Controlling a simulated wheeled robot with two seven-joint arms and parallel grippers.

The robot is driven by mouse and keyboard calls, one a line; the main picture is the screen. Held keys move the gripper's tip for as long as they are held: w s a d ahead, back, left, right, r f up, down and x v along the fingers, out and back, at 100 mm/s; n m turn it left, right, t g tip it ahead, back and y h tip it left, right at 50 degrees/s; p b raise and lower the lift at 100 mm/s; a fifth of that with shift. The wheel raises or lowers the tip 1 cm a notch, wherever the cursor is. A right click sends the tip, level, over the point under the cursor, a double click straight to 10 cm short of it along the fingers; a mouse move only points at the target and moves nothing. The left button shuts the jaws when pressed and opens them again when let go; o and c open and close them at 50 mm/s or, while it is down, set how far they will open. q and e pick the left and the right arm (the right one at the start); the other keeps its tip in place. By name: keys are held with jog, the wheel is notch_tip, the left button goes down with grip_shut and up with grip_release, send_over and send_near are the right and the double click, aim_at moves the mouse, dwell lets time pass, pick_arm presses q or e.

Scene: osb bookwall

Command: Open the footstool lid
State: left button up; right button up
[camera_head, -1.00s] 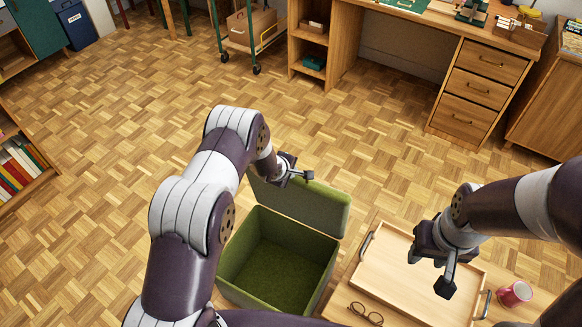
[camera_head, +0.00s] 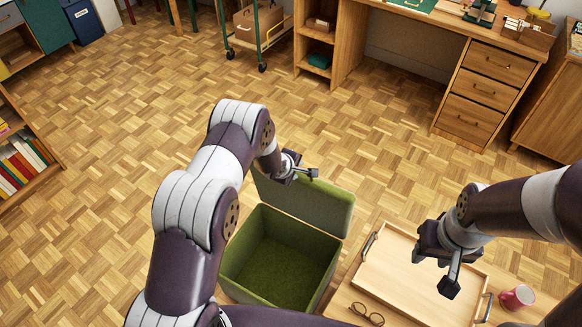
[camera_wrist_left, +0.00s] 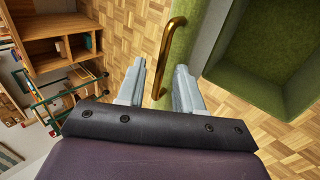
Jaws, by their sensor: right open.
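The green footstool (camera_head: 236,285) stands on the floor with its lid (camera_head: 318,204) swung up and leaning back at the far side. Its hollow green inside shows empty. In the left wrist view, a brass handle (camera_wrist_left: 172,45) runs along the lid's edge (camera_wrist_left: 181,50). My left gripper (camera_head: 308,172) is at the lid's top edge. In the wrist view its two fingers (camera_wrist_left: 160,82) are apart, with the handle between them and gaps at the sides. My right gripper (camera_head: 450,273) is open and empty above a wooden tray, away from the footstool.
The wooden tray (camera_head: 390,243) lies on a low table at right with glasses (camera_head: 367,313) and a red mug (camera_head: 517,297). A desk (camera_head: 484,92) and a trolley (camera_head: 258,48) stand at the back, a bookshelf at left. Open parquet lies behind the footstool.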

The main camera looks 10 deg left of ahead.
pick_arm(q)
jog(key=v, duration=1.2)
jog(key=shift+p, duration=0.35)
jog(key=s+a+m+g+y, duration=0.25)
jog(key=s+m+g, duration=0.25)
jog(key=s+m, duration=0.5)
jog(key=s+r+m+g, duration=0.1)
jog(key=s+r+m, duration=0.4)
jog(key=s+r, duration=0.8)
jog(key=shift+s+d+r+p, duration=0.35)
jog(key=shift+d+r+p, duration=0.1)
jog(key=shift+r, duration=0.25)
